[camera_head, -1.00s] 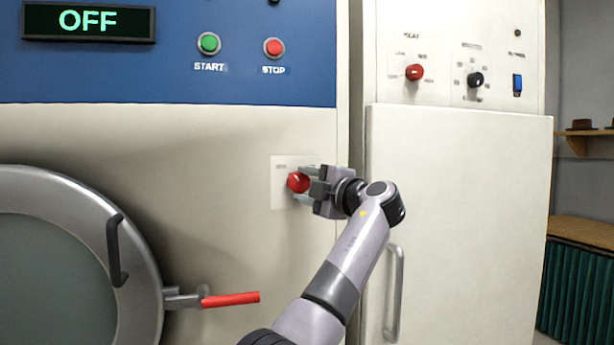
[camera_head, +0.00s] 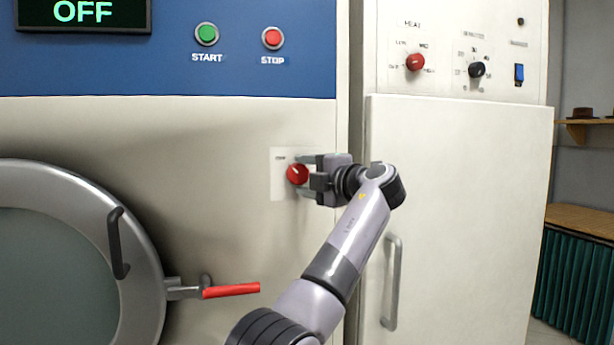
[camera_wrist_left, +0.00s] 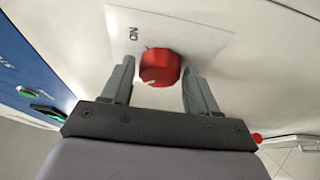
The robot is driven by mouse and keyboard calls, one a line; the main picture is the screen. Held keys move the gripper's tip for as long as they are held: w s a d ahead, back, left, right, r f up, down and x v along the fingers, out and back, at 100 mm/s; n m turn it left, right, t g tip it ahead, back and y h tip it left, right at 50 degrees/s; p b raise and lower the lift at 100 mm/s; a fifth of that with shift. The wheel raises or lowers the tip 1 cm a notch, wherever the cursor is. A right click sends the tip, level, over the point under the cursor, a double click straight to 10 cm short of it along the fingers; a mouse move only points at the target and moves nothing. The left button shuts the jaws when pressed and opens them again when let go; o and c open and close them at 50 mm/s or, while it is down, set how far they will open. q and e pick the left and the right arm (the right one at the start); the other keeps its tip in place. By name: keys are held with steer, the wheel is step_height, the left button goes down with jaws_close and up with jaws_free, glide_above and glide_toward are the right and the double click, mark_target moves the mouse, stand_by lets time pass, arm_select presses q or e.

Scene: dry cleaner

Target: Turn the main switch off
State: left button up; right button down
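The main switch (camera_head: 297,174) is a red round knob on a pale plate (camera_head: 283,190) on the machine's cream front. In the left wrist view the red knob (camera_wrist_left: 159,67) carries a white mark, and the plate shows the word ON. My left gripper (camera_head: 306,175) is at the knob, one finger above and one below it. In the left wrist view the fingers of the left gripper (camera_wrist_left: 158,88) stand apart on either side of the knob, with visible gaps. My right gripper is not in view.
The display (camera_head: 84,13) reads OFF. A green START button (camera_head: 206,33) and a red STOP button (camera_head: 273,38) sit above. A round door (camera_head: 60,270) with a red-handled lever (camera_head: 230,290) is at left. The cabinet (camera_head: 455,200) at right has a vertical handle (camera_head: 392,285).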

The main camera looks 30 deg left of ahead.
arm_select(q)
steer(key=shift+o, duration=0.6)
steer(key=b+v, duration=0.1)
steer(key=v, duration=0.6)
